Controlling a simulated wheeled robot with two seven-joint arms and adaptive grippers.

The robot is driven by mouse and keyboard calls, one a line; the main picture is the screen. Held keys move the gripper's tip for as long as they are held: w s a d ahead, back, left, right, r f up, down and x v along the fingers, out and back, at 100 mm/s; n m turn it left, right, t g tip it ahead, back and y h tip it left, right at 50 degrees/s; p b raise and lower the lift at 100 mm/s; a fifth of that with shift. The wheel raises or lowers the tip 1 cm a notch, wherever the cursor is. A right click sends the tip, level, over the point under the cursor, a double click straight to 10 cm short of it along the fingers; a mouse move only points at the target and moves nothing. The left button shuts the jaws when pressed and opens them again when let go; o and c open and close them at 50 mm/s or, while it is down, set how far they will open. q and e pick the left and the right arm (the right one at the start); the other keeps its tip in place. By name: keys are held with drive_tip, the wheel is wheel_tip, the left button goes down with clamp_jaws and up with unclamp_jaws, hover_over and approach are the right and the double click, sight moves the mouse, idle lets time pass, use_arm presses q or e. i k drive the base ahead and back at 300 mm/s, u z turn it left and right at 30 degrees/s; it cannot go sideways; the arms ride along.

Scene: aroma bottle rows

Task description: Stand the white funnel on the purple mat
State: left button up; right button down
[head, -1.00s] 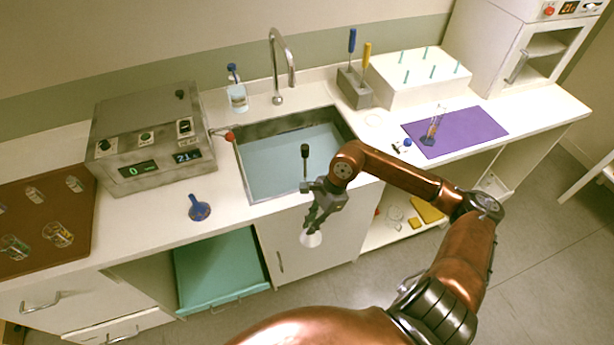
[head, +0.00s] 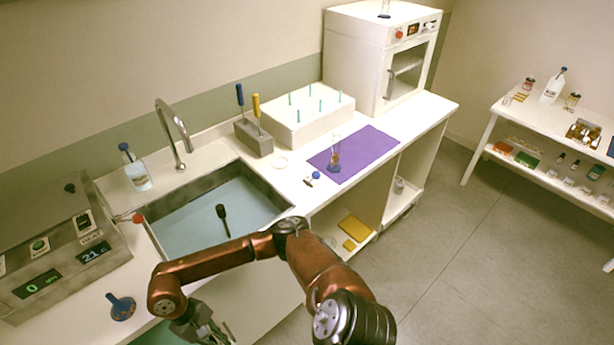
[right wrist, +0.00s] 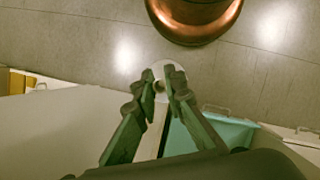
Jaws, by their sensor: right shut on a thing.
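The purple mat (head: 376,146) lies flat on the counter right of the sink. My right gripper (head: 203,334) is low in the head view, in front of the counter, far from the mat. In the right wrist view its fingers (right wrist: 163,82) are shut on the white funnel (right wrist: 158,68), mostly hidden between and behind the fingertips. The funnel cannot be made out in the head view now. My left gripper is not in view.
A sink (head: 215,210) with a tap (head: 178,130) lies left of the mat. A white peg rack (head: 310,118) and a white oven (head: 375,60) stand behind it. A small blue-knobbed item (head: 313,177) lies near its left edge. The mat's right part is bare.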

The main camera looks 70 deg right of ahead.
sight(366, 145)
drive_tip(key=u, duration=1.95)
drive_tip(key=k, duration=2.8)
drive_tip(key=z, duration=2.3)
